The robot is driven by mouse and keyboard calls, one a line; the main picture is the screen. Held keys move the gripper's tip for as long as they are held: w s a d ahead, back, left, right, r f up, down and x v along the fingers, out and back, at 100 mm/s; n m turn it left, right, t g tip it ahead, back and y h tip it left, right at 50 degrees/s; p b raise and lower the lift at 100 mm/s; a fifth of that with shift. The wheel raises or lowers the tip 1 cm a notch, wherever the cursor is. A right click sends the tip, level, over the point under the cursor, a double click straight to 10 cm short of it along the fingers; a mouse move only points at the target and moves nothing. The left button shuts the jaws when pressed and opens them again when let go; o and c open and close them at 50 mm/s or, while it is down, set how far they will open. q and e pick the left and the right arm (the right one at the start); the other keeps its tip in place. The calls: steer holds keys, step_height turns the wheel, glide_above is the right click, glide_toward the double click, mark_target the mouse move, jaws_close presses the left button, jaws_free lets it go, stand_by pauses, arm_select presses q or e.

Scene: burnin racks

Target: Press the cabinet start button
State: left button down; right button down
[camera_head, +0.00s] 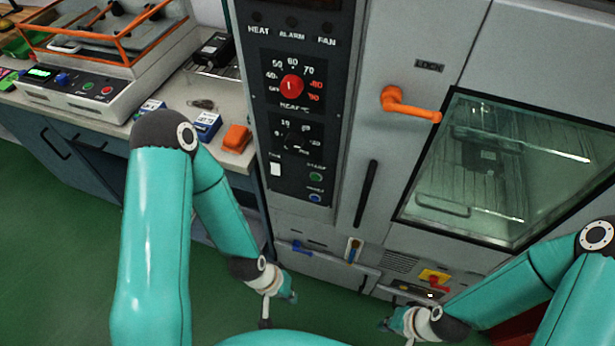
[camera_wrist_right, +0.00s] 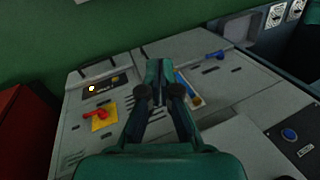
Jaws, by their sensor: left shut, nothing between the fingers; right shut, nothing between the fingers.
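The cabinet's dark control panel (camera_head: 297,110) is upright in the middle of the head view. The green start button (camera_head: 315,177) is near its lower right, under a small blurred label, with a blue button (camera_head: 315,198) just below it. The blue button also shows in the right wrist view (camera_wrist_right: 289,134); the green one does not. My left gripper (camera_head: 292,298) is shut and empty, low in front of the cabinet, below the panel and apart from it. My right gripper (camera_head: 384,324) is shut and empty, lower and further right; its closed fingers show in the wrist view (camera_wrist_right: 155,68).
An orange door handle (camera_head: 408,105) sticks out beside the glass window (camera_head: 490,165). A red switch on a yellow plate (camera_head: 435,277) is low on the cabinet. A bench (camera_head: 175,110) with instruments stands at left. The green floor (camera_head: 60,260) is open at lower left.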

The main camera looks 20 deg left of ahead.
mark_target(316, 178)
steer(key=w+a+r+n+t+b, duration=0.2)
steer(key=w+a+t+b, duration=0.15)
steer(key=w+a, duration=0.2)
steer(key=w+a+r+n+t+b, duration=0.2)
steer(key=w+a+b, duration=0.25)
steer(key=w, duration=0.25)
steer(key=a+r+n+t+y+b, duration=0.2)
steer(key=a+r+t+y+b, duration=0.1)
steer(key=a+r, duration=0.9)
steer(key=a+t+b, duration=0.1)
steer(key=a, duration=0.2)
steer(key=shift+w+a+n+b, duration=0.3)
steer(key=shift+w+a+b, duration=0.05)
steer(key=shift+b, duration=0.05)
steer(key=w, duration=0.8)
steer(key=shift+w+d, duration=0.15)
steer(key=shift+w, duration=0.25)
